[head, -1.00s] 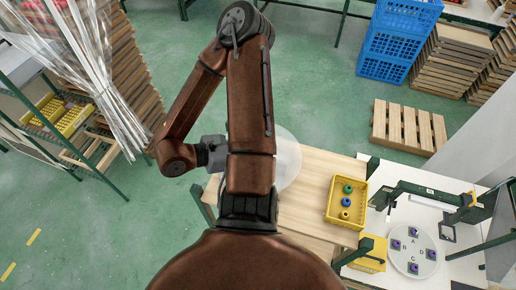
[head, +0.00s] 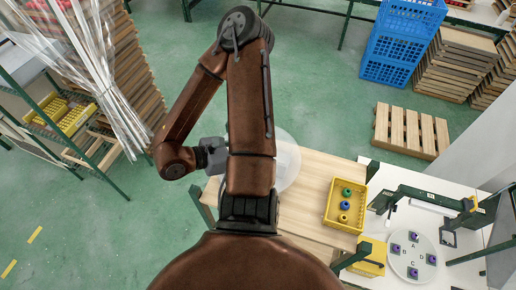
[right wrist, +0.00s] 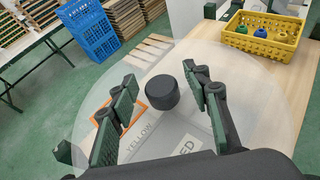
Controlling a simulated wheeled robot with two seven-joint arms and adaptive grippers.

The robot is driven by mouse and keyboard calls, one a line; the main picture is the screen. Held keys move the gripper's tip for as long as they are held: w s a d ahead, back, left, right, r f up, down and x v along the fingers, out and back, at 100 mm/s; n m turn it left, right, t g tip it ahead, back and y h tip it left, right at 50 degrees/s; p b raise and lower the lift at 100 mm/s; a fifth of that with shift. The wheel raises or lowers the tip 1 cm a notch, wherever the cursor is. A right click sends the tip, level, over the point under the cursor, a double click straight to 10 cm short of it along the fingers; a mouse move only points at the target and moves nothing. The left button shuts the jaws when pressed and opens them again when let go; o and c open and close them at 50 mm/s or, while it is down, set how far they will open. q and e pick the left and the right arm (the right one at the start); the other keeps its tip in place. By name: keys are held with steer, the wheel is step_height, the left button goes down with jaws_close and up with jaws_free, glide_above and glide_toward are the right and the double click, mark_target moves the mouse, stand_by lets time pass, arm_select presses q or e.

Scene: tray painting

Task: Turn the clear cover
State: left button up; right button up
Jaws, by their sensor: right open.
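The clear cover (right wrist: 225,128) is a round transparent disc with a black knob (right wrist: 162,92) at its middle. It lies over a wooden table with printed labels showing through, among them "YELLOW" and an orange square outline. In the right wrist view my right gripper (right wrist: 160,78) is open, with one dark green-padded finger on each side of the knob and visible gaps. In the head view the cover (head: 288,163) is partly hidden behind my brown arm, and the fingers are hidden there too. My left gripper is not in view.
A yellow crate (head: 329,216) with green, blue and yellow round pieces stands on the wooden table (head: 300,214). A white turntable (head: 399,268) with lettered, purple-topped pieces is at lower right. A wooden pallet (head: 411,131) and blue crates (head: 390,45) stand on the green floor.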

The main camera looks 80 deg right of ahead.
steer(key=shift+v, duration=6)
